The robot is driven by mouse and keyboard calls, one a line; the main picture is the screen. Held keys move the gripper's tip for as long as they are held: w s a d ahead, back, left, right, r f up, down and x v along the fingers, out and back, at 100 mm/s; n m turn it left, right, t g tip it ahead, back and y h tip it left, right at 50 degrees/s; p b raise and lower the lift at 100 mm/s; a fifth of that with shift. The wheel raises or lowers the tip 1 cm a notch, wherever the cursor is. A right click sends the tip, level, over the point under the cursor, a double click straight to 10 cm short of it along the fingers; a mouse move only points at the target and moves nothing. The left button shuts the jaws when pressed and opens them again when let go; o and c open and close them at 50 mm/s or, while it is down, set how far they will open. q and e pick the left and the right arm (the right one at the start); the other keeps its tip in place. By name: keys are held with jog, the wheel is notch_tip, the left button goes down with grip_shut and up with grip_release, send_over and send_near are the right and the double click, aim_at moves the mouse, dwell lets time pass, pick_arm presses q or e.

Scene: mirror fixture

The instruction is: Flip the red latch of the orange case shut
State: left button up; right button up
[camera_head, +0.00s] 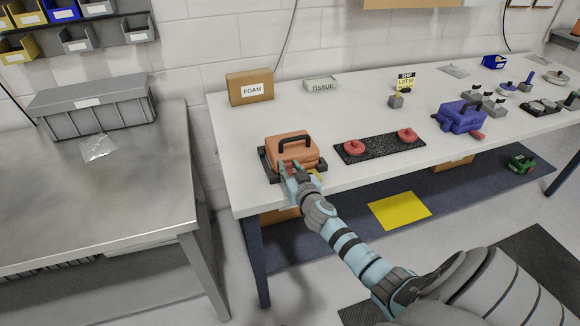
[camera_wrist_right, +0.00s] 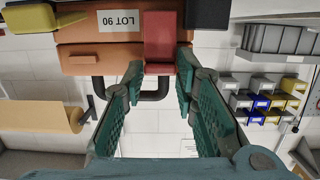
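The orange case (camera_head: 291,148) sits in a dark holder (camera_head: 265,166) at the front left of the white table. Its black handle (camera_head: 295,140) stands up on top. In the right wrist view, which is upside down, the case front (camera_wrist_right: 108,30) carries a white label. The red latch (camera_wrist_right: 160,38) is beside the label; its angle to the front is hard to judge. My right gripper (camera_wrist_right: 160,63) is open in front of the case, its fingertips appearing on either side of the latch. In the head view my right gripper (camera_head: 288,170) partly hides the case front. My left gripper is not in view.
Red rings (camera_head: 354,147) lie on a black mat (camera_head: 378,155) right of the case. A blue case (camera_head: 459,117) is farther right. A steel bench (camera_head: 150,185) stands left, across a gap.

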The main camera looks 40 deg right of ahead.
jog(key=shift+o, duration=1.4)
jog(key=v, duration=1.2)
